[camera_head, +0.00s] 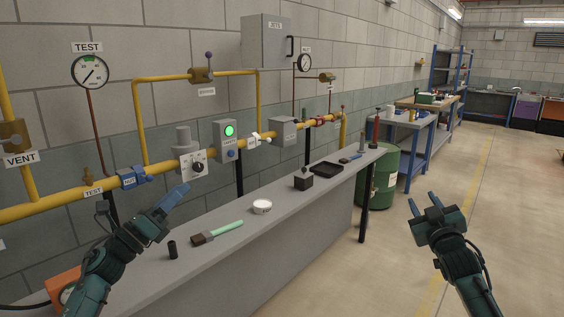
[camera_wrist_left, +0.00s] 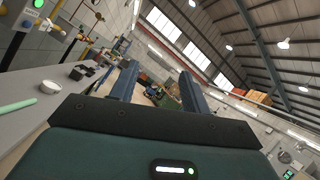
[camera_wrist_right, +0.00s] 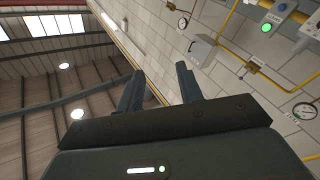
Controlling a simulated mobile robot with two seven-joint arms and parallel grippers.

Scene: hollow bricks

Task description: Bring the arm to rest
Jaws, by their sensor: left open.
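My left gripper (camera_head: 176,194) is in front of the yellow pipe run and above the grey bench, pointing up and to the right. Its two fingers stand apart with nothing between them in the left wrist view (camera_wrist_left: 158,84). My right gripper (camera_head: 425,202) is raised over the open floor right of the bench, fingers pointing up. Its fingers are also apart and empty in the right wrist view (camera_wrist_right: 158,82). Neither gripper visibly touches anything.
The grey bench (camera_head: 290,235) carries a green-handled brush (camera_head: 225,231), a white round tin (camera_head: 262,206), a black box (camera_head: 303,180) and a black tray (camera_head: 326,169). Yellow pipe (camera_head: 50,207) with valves runs along the wall. A green drum (camera_head: 381,187) stands behind the bench end. Floor at right is clear.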

